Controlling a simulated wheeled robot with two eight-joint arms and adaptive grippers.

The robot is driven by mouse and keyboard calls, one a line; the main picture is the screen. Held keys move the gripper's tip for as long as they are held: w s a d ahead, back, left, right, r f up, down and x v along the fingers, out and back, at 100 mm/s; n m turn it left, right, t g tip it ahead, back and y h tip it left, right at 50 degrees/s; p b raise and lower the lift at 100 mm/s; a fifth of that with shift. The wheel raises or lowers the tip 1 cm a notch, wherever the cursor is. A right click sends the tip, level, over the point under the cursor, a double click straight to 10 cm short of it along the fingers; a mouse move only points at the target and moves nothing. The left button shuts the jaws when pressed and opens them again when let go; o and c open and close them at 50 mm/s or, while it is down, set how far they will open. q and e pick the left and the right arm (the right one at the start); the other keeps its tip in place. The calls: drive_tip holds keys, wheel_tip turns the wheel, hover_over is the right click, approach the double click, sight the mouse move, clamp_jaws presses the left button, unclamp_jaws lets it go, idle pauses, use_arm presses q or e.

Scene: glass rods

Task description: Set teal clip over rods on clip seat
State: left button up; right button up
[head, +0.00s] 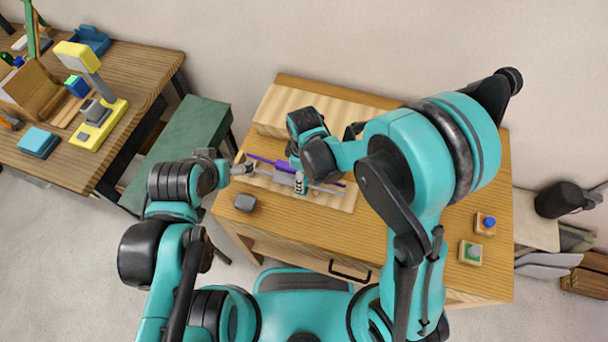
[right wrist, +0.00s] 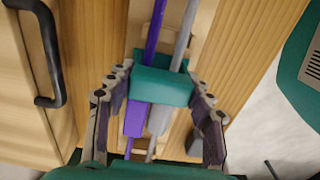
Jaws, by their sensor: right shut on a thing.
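A purple rod (head: 262,160) and a grey rod (head: 322,187) lie side by side over a pale wooden board (head: 335,202). Both rods show in the right wrist view, the purple rod (right wrist: 153,38) left of the grey rod (right wrist: 184,38), each with a thicker section. The teal clip (right wrist: 162,87) lies across both rods between the fingers of my right gripper (right wrist: 160,105), which is shut on it. I cannot tell whether the clip is fully down; the seat under it is hidden. My left gripper (head: 246,168) is at the rods' left end; its jaw state is unclear.
A small dark grey box (head: 245,202) sits at the table's left front. A ridged wooden block (head: 312,112) stands behind the rods. A green bench (head: 185,145) stands left.

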drive_tip(key=o, duration=1.1)
drive_tip(key=shift+o, duration=0.2)
drive_tip(key=shift+r+p, duration=0.3)
drive_tip(key=shift+p, duration=0.1)
wheel_tip(320, 180, up, 12)
drive_tip(key=p, duration=0.3)
drive_tip(key=s+d+r+m+t, duration=0.3)
drive_tip(key=d+r+m, duration=0.1)
drive_tip(key=d+m, duration=0.3)
drive_tip(key=s+d+r+m+t, duration=0.3)
drive_tip(key=d+m, duration=0.4)
drive_tip(key=d, duration=0.3)
wheel_tip(320, 180, up, 2)
drive_tip(key=shift+s+d+r+t, duration=0.15)
drive_tip(key=shift+s+t, duration=0.15)
drive_tip(key=shift+t, duration=0.3)
